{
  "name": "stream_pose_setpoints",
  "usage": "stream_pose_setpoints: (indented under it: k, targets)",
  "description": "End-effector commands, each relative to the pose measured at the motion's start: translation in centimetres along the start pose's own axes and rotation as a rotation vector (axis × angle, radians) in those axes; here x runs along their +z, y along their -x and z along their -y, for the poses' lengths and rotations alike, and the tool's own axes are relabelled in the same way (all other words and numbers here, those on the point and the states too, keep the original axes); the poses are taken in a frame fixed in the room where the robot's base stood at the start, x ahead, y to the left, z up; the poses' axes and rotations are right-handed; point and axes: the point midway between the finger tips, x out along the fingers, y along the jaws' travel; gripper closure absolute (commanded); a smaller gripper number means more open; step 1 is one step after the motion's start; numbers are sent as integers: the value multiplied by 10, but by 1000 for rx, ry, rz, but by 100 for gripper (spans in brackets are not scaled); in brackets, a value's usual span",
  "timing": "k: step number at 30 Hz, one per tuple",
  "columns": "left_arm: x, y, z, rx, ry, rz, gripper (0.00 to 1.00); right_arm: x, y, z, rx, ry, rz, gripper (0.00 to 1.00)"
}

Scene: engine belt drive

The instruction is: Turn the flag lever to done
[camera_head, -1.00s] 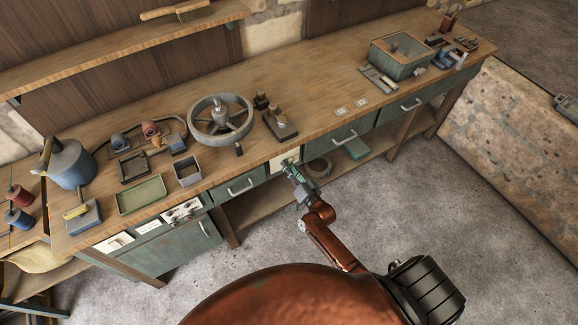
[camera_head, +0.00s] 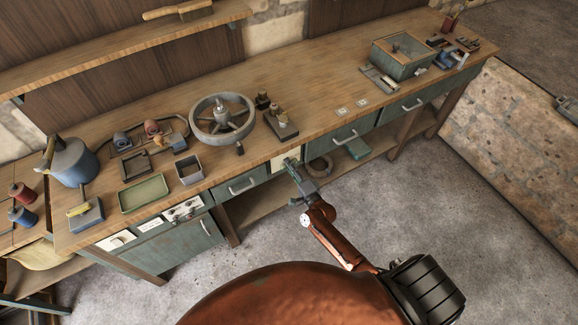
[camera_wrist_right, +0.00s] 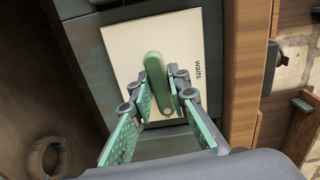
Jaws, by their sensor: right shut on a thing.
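The flag lever (camera_wrist_right: 154,66) is a green rounded bar on a pale plate (camera_wrist_right: 120,55) in the right wrist view. The plate bears the word "waits" beside the lever. My right gripper (camera_wrist_right: 160,90) is shut on the lever, with a green finger pad on each side of it. In the head view, my right gripper (camera_head: 292,168) reaches the pale plate (camera_head: 277,163) on the bench front and covers most of the lever. No "done" marking can be read. My left gripper is not in view.
A drawer with a metal handle (camera_head: 242,187) is left of the plate and another (camera_head: 345,139) is right. A ring (camera_head: 320,168) lies on the shelf below. A spoked wheel (camera_head: 222,119) stands on the bench above. The floor in front is clear.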

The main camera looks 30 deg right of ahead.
Motion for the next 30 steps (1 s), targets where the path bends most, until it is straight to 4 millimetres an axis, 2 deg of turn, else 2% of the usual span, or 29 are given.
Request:
stream_pose_setpoints:
  k: [9,21,22,28,30]
  targets:
    - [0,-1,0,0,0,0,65,0,1,-2,3,-71,0,100]
    - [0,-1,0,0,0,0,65,0,1,-1,3,-75,0,100]
    - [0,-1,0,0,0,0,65,0,1,-2,3,-75,0,83]
    - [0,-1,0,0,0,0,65,0,0,-1,2,-75,0,69]
    - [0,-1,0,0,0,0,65,0,0,0,2,-75,0,68]
